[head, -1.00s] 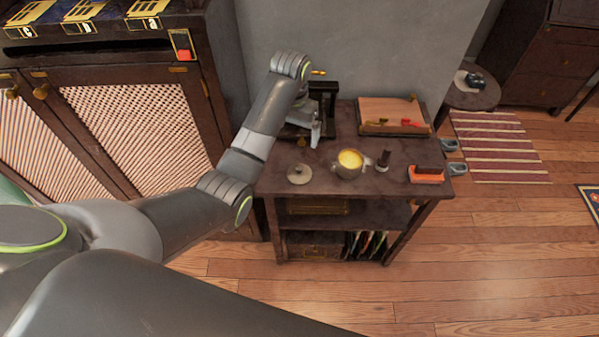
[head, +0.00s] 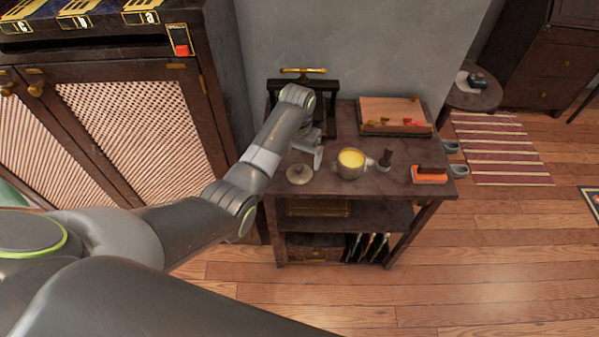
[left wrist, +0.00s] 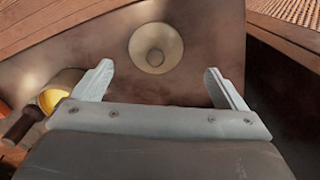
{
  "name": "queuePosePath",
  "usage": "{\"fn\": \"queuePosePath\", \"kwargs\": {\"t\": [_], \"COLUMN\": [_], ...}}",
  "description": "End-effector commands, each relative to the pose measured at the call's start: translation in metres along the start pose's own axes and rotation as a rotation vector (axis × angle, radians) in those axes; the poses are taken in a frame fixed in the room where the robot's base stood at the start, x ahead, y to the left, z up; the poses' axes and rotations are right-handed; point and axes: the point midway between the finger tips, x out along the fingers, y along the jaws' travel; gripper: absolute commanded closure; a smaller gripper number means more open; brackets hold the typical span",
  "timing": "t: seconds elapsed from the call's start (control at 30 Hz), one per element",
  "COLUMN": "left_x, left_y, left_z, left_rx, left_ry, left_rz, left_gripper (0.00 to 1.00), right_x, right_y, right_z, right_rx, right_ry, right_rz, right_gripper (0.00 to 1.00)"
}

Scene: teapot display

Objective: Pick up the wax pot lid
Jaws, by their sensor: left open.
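The wax pot lid (head: 299,174) is a small pale round lid with a knob, lying flat on the dark table (head: 330,186) at its front left. The wax pot (head: 350,164), with yellow wax in it, stands uncovered to its right. In the left wrist view the lid (left wrist: 156,48) lies beyond the fingertips, between their lines, and the pot's yellow wax (left wrist: 54,99) shows at the left. My left gripper (head: 313,158) is over the table just behind the lid, apart from it; it also shows open and empty in the left wrist view (left wrist: 160,82). My right gripper is not in view.
A dark press with a brass handle (head: 303,70) stands behind my left arm. A dark stamp (head: 385,161), an orange-based block (head: 429,175) and a wooden board (head: 394,115) stand right of the pot. A cabinet (head: 120,130) is at the left.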

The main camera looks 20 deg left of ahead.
Motion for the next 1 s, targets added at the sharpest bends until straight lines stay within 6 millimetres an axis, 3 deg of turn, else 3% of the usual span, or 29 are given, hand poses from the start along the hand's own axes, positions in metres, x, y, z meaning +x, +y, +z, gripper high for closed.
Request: {"fn": "queuePosePath", "kwargs": {"t": [0.43,0.77,1.0], "left_x": [0.049,0.054,0.053], "left_y": [0.006,0.006,0.006], "left_z": [0.001,0.001,0.001], "left_rx": [0.0,0.001,0.0], "left_ry": [-0.002,0.001,0.001], "left_rz": [0.0,0.0,0.0], "left_gripper": [0.06,0.06,0.38], "right_x": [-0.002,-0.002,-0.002], "right_y": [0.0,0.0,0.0], "right_z": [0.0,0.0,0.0], "right_rx": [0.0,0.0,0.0], "right_ry": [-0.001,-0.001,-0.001], "right_rz": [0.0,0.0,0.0], "right_gripper": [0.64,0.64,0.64]}}
